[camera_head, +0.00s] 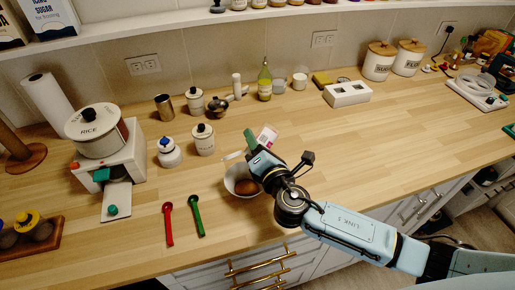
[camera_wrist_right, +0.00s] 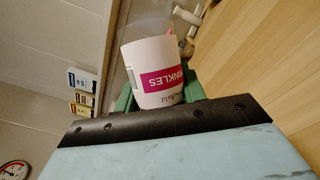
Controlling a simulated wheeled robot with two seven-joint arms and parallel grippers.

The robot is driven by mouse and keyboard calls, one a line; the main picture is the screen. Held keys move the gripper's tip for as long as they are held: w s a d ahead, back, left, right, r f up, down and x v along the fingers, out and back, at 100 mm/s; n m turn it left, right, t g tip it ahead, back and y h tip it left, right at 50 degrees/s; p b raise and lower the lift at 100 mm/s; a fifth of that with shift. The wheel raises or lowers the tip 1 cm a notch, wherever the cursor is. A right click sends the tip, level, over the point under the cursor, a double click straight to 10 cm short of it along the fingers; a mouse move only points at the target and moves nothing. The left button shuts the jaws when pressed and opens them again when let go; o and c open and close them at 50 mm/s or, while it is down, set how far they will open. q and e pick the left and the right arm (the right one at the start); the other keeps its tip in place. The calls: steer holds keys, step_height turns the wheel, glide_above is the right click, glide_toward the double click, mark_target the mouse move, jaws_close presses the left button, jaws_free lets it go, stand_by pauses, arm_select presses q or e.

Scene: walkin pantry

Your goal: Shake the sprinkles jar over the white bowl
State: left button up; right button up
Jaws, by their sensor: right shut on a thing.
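My right gripper (camera_head: 253,146) is above the white bowl (camera_head: 230,182) in the head view, with green fingertips. It is shut on the sprinkles jar (camera_head: 267,137), a white jar with a pink label. In the right wrist view the jar (camera_wrist_right: 155,72) sits between the green fingers (camera_wrist_right: 160,100), and its label reads upside down. The bowl stands on the wooden counter and holds something brown; my right arm covers part of it. My left gripper is not in view.
A red spoon (camera_head: 168,224) and a green spoon (camera_head: 196,216) lie left of the bowl. A white lidded jar (camera_head: 203,140), a blue-topped jar (camera_head: 169,153) and a rice dispenser (camera_head: 98,140) stand further left. The counter right of my arm is largely clear.

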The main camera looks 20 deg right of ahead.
mark_target(257, 135)
steer(key=shift+r, duration=0.1)
stand_by(0.3)
step_height(257, 135, up, 4)
steer(key=shift+f, duration=2.15)
steer(key=shift+r, duration=0.15)
